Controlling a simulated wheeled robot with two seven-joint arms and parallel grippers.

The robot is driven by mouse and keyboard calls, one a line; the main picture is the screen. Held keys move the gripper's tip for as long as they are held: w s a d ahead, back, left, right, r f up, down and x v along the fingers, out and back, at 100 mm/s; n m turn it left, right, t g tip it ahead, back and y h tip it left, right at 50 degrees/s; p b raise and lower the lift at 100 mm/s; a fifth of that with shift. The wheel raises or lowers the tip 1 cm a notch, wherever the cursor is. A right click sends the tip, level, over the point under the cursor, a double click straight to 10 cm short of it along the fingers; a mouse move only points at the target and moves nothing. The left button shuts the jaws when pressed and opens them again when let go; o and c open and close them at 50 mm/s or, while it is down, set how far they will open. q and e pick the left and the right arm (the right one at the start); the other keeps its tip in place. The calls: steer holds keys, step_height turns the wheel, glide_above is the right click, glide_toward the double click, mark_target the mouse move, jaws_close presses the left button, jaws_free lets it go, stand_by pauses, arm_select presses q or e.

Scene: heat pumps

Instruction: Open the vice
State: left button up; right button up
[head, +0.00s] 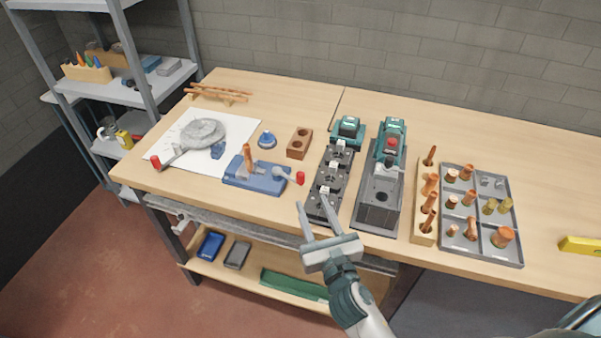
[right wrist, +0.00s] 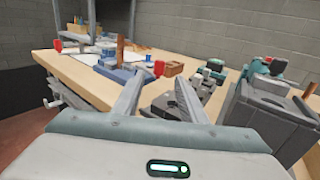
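The vice (head: 256,178) looks to be the low blue tool on the near part of the bench. An upright copper piece (head: 247,156) stands at it, and a grey screw with a red knob (head: 300,178) sticks out on its right. The red knob also shows in the right wrist view (right wrist: 159,69), beyond the gap between my fingertips. My right gripper (head: 313,202) is open and empty, just in front of the knob near the bench's front edge, apart from it. Whether the vice jaws touch the copper piece is too small to tell.
A dark block with sockets (head: 325,205) and a grey machine (head: 378,205) stand right of the vice. Further right are a wooden rack (head: 422,234) and a grey tray (head: 487,255) of copper fittings. A round grey tool (head: 203,132) lies on a white sheet (head: 177,128) to the left.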

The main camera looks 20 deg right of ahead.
mark_target(302, 180)
steer(key=w+p, duration=0.2)
steer(key=w, duration=0.9)
steer(key=shift+w, duration=0.2)
jaws_close()
